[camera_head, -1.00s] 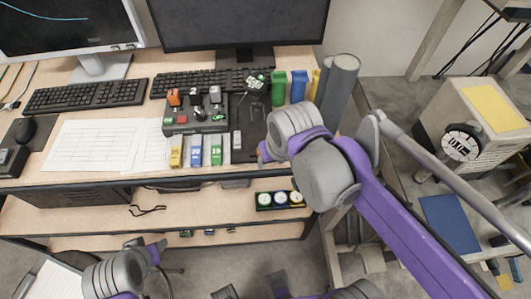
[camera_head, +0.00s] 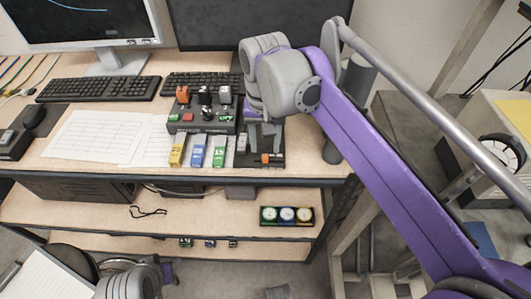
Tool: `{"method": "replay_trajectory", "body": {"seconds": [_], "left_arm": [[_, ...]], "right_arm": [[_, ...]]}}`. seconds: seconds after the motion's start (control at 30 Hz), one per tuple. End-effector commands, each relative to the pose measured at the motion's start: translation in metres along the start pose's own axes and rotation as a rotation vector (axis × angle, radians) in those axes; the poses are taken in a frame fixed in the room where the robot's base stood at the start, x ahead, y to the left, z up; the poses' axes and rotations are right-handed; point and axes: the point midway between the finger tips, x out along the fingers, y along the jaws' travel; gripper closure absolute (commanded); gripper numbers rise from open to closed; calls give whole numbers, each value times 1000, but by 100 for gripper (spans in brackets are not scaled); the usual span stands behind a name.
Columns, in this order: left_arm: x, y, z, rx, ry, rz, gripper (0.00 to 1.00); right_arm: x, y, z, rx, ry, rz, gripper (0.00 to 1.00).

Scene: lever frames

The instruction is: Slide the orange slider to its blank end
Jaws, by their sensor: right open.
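The orange slider (camera_head: 266,158) shows as a small orange block with pale and dark parts beside it, near the front edge of a black panel (camera_head: 246,160) at the right of the desk. Its blank end cannot be made out at this size. My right gripper (camera_head: 264,138) is open and points down over the panel, just behind the orange slider, with no visible hold on it. My wrist hides the back of the panel. My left gripper (camera_head: 167,272) is low at the bottom left, far from the panel, and its fingers are unclear.
A control box (camera_head: 203,117) with several levers, one orange-topped, stands left of the panel. Yellow, blue and green blocks (camera_head: 199,152) lie before it. Keyboards (camera_head: 98,89) and monitors stand behind. Three round gauges (camera_head: 287,215) sit on the shelf below.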

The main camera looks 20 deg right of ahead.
Motion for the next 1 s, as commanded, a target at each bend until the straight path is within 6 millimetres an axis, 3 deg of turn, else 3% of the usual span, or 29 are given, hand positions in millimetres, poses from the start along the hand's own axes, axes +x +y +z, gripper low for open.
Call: {"method": "replay_trajectory", "body": {"seconds": [0.1, 0.23, 0.6, 0.87, 1.0], "left_arm": [[4, 0, 2, 0, -1, 0, 50], [5, 0, 3, 0, -2, 0, 50], [5, 0, 3, 0, -2, 0, 50], [5, 0, 3, 0, -2, 0, 50], [5, 0, 3, 0, -2, 0, 50]], "right_arm": [[20, 0, 0, 0, 0, 0, 50], [32, 0, 0, 0, 0, 0, 50], [37, 0, 0, -1, 1, -1, 50], [37, 0, 0, -1, 1, -1, 97], [37, 0, 0, -1, 0, -1, 100]]}}
